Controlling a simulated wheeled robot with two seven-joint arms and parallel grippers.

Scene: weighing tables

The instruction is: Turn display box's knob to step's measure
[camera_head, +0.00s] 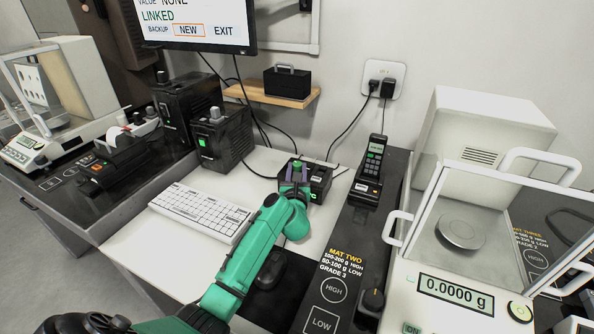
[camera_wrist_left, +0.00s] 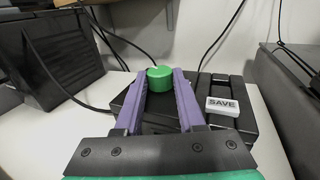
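The display box (camera_head: 318,183) is a low black box with keys on the white desk, in the middle of the head view. In the left wrist view its dark body (camera_wrist_left: 225,125) carries a pale SAVE key (camera_wrist_left: 222,106). Its round green knob (camera_wrist_left: 160,79) stands between the tips of my left gripper (camera_wrist_left: 162,74), whose purple fingers are apart. I cannot tell whether they touch the knob. In the head view my left gripper (camera_head: 297,170) reaches over the box's left part. My right gripper is not in view.
A white keyboard (camera_head: 201,212) lies left of my left arm. A black handset (camera_head: 369,169) stands to the right of the box. A balance (camera_head: 456,289) reading 0.0000 g is at the right. A monitor (camera_head: 187,18) shows VALUE NONE and LINKED. Cables run behind the box.

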